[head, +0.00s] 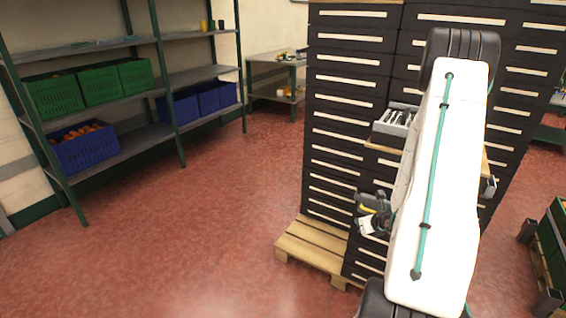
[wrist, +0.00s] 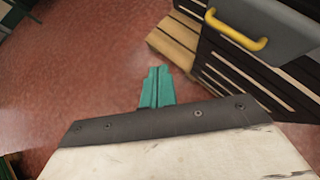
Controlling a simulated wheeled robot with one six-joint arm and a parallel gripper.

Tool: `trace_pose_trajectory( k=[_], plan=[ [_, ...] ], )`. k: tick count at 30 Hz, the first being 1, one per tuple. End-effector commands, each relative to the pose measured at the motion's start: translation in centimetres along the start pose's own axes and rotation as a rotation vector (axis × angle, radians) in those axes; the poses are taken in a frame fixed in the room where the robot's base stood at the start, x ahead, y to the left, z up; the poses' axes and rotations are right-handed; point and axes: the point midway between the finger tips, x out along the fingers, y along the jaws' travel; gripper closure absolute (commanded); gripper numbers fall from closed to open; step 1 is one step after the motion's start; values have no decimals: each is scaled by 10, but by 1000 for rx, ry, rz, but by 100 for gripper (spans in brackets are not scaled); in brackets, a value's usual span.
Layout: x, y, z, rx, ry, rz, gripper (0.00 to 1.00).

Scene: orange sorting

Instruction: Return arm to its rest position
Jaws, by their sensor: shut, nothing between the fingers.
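My arm (head: 440,185) rises in front of the dark drawer cabinet in the head view, a white link with a teal cable along it. My gripper shows in the wrist view as teal fingers (wrist: 157,86) that are pressed together with nothing between them. They hang over the red floor, to the left of a wooden pallet (wrist: 172,40). In the head view I cannot make out the fingers.
A black drawer cabinet (head: 345,110) stands close by on a pallet (head: 312,252). An open drawer (head: 395,122) sticks out. Shelves at left hold green crates (head: 101,86) and blue crates (head: 84,149), one with oranges. Red floor (head: 190,240) between is clear.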

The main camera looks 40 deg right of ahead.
Motion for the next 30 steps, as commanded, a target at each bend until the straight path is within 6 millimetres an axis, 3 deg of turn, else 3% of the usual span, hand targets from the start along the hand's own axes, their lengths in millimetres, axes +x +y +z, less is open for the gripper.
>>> trace_pose_trajectory(
  k=[7,11,14,17,21,25,30],
  plan=[
    [0,10,3,-47,-20,49,100],
    [-9,43,8,-172,-52,193,100],
    [-28,80,33,-349,-109,345,100],
    [-57,128,62,-572,-171,524,100],
    [-111,200,91,-928,-246,789,100],
    [-167,251,98,-1257,-283,1016,100],
    [-237,290,93,-1676,-284,1262,100]
  ],
)
